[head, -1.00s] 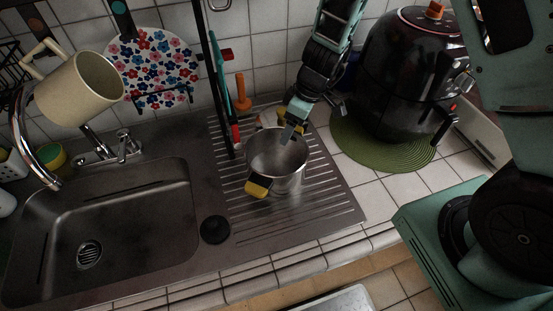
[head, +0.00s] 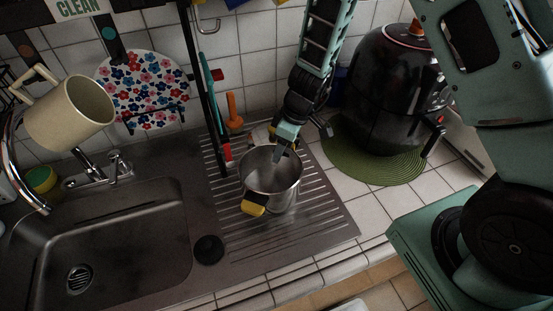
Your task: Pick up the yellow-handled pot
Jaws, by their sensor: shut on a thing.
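The yellow-handled pot (head: 270,178) is a shiny steel pot on the ribbed drainboard right of the sink. One yellow handle (head: 253,204) shows at its front left; the far handle is mostly hidden behind my gripper. My gripper (head: 281,150) is at the pot's back rim, pointing down, with a finger reaching inside the rim. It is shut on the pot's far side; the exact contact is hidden. The pot looks upright, and I cannot tell whether it is clear of the drainboard.
A black air fryer (head: 388,90) stands on a green round mat (head: 375,160) to the right. A cream pot (head: 68,110) hangs over the sink (head: 120,240). A dark vertical post (head: 203,90) and utensils stand behind the pot.

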